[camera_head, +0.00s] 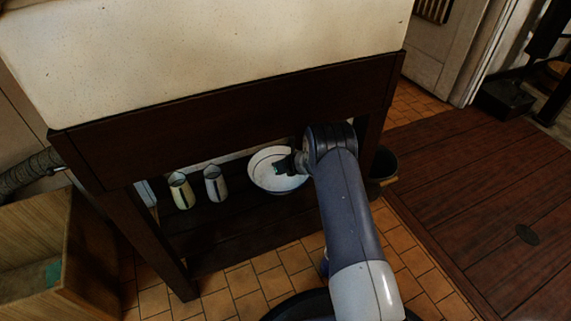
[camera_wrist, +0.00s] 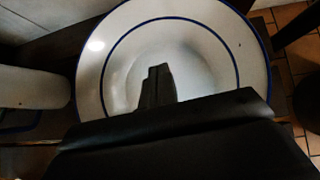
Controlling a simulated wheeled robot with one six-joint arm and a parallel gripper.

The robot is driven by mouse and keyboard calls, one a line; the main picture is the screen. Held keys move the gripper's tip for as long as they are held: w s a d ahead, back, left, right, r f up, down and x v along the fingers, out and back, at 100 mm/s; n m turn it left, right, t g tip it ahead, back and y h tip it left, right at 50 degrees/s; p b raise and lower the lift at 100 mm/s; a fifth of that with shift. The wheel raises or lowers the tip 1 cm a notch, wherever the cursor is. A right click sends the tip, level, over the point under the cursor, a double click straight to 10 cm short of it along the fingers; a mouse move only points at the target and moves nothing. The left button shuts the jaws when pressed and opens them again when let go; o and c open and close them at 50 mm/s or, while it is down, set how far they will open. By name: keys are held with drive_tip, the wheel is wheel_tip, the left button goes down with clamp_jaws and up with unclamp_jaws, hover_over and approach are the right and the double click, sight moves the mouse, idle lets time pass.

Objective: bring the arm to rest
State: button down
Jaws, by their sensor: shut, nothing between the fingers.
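My gripper (camera_head: 281,168) is at the lower shelf under the sink, in front of a white bowl (camera_head: 262,180). In the wrist view my gripper (camera_wrist: 156,72) shows as dark shut fingers over the inside of the bowl (camera_wrist: 120,45), which has a blue rim and a blue inner ring. Nothing is held. Whether the fingers touch the bowl cannot be told. My arm reaches in from the lower right and hides part of the shelf.
Two pale jugs (camera_head: 181,191) (camera_head: 215,184) stand left of the bowl on the dark shelf (camera_head: 235,236). The heavy sink (camera_head: 200,60) hangs above. A dark bucket (camera_head: 384,164) stands at right, a wooden crate (camera_head: 85,240) at left. Wooden floor at right is largely open.

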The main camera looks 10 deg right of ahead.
drive_tip(key=shift+v, duration=1.9)
drive_tip(key=b, duration=0.1)
approach(271, 162)
drive_tip(key=f, duration=0.1)
drive_tip(key=w+f, duration=0.1)
drive_tip(key=f, duration=0.1)
drive_tip(key=shift+a+f, duration=0.25)
drive_tip(key=shift+w+r, duration=0.1)
drive_tip(key=shift+w, duration=0.2)
drive_tip(key=shift+w+a, duration=0.4)
drive_tip(key=shift+w, duration=0.4)
drive_tip(key=shift+s, duration=0.1)
